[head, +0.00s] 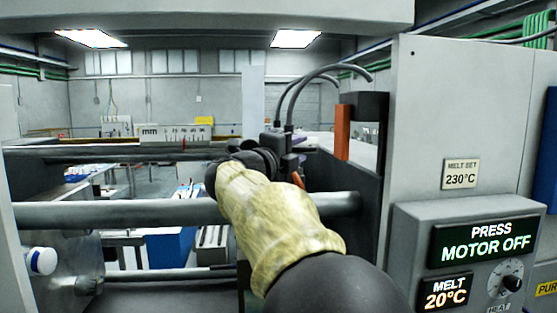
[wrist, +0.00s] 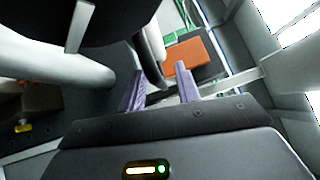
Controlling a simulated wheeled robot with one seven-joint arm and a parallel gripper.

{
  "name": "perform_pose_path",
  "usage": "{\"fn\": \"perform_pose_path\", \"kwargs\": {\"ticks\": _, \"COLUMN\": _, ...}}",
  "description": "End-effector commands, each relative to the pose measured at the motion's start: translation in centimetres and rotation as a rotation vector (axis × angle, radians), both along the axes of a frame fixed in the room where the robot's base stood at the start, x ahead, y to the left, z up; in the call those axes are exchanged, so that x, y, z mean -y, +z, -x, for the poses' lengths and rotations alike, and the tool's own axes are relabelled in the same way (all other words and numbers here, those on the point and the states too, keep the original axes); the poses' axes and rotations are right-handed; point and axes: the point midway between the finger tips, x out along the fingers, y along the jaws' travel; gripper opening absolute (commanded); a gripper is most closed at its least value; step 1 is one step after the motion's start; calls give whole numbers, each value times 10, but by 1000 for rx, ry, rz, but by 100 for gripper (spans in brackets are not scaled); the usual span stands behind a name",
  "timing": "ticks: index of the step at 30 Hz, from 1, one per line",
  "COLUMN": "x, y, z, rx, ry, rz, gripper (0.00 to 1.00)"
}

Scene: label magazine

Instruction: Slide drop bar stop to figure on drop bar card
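A white scale plate marked "mm" (head: 176,134) with printed numbers stands on the upper bar (head: 85,153) in the head view. I cannot pick out the drop bar stop or the figure on the drop bar card for certain. My gripper (wrist: 160,72) shows two purple fingers, spread apart, in the wrist view. A dark curved part (wrist: 152,58) lies between or beyond the fingertips; I cannot tell whether they touch it. In the head view my sleeved arm hides the fingers near the right end of the upper bar.
A thick grey bar (head: 110,213) crosses in front. An orange block (head: 342,132) stands right of my arm; an orange block also shows in the wrist view (wrist: 197,56). Dark hoses (head: 320,78) arch above. A control panel (head: 470,255) reads "PRESS MOTOR OFF" and "MELT 20°C".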

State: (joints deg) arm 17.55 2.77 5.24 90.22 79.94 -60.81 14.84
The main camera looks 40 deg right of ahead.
Motion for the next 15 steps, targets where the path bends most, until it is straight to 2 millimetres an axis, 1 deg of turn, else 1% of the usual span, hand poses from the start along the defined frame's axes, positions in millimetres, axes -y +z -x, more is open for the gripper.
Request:
{"fn": "perform_pose_path", "kwargs": {"ticks": 5, "x": -21, "y": -6, "z": 6, "rx": 1, "ry": 3, "rz": 1, "gripper": 33}}
{"fn": "perform_pose_path", "kwargs": {"ticks": 15, "x": -85, "y": -16, "z": 26, "rx": 0, "ry": 4, "rz": -1, "gripper": 33}}
